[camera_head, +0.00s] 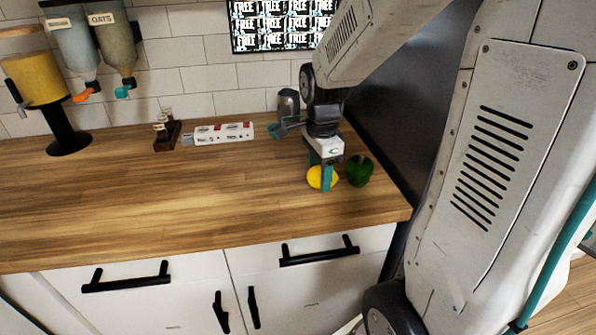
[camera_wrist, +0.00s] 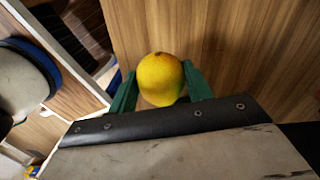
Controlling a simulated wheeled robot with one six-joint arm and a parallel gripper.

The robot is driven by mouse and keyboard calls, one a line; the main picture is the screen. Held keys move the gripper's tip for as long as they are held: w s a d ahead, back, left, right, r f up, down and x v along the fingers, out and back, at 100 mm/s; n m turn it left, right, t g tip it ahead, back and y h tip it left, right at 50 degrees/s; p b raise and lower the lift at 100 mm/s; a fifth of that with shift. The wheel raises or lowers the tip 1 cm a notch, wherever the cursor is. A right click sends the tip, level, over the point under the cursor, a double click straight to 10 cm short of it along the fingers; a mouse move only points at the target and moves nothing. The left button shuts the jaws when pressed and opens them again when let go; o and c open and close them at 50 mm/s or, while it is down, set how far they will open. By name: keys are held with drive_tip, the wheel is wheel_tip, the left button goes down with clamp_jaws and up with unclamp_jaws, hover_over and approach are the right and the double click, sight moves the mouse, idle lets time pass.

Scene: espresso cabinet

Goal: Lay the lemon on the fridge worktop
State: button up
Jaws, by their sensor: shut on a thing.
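The yellow lemon (camera_head: 317,178) is between the fingers of my gripper (camera_head: 325,174), low over the wooden worktop (camera_head: 200,192) near its right front corner. I cannot tell whether the lemon touches the wood. In the wrist view the lemon (camera_wrist: 160,78) sits between the two teal fingers of my gripper (camera_wrist: 160,88), which are shut on it. Wood grain shows behind it.
A dark green round thing (camera_head: 359,171) stands just right of my gripper. Behind are a grey metal jug (camera_head: 288,103), a white and red box (camera_head: 222,134) and a small dark wooden holder (camera_head: 166,136). The worktop's left and middle front are clear.

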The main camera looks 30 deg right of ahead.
drive_tip(key=w, duration=0.7)
drive_tip(key=shift+a+f, duration=0.4)
drive_tip(key=shift+s+f, duration=0.1)
drive_tip(key=shift+f, duration=1.6)
drive_tip(key=shift+f, duration=0.15)
drive_tip(key=o, duration=1)
wheel_tip(320, 180, up, 12)
drive_tip(key=s+a+r+n, duration=0.1)
drive_tip(key=s+a+n, duration=0.2)
drive_tip(key=s+n, duration=0.4)
drive_tip(key=s+a+r+n+t, duration=0.1)
drive_tip(key=s+a+n, duration=0.2)
drive_tip(key=s+n, duration=0.3)
drive_tip(key=s+a+r+n, duration=0.1)
drive_tip(key=s+a+n, duration=0.2)
drive_tip(key=s+n, duration=0.4)
drive_tip(key=s, duration=0.4)
drive_tip(key=shift+n, duration=0.3)
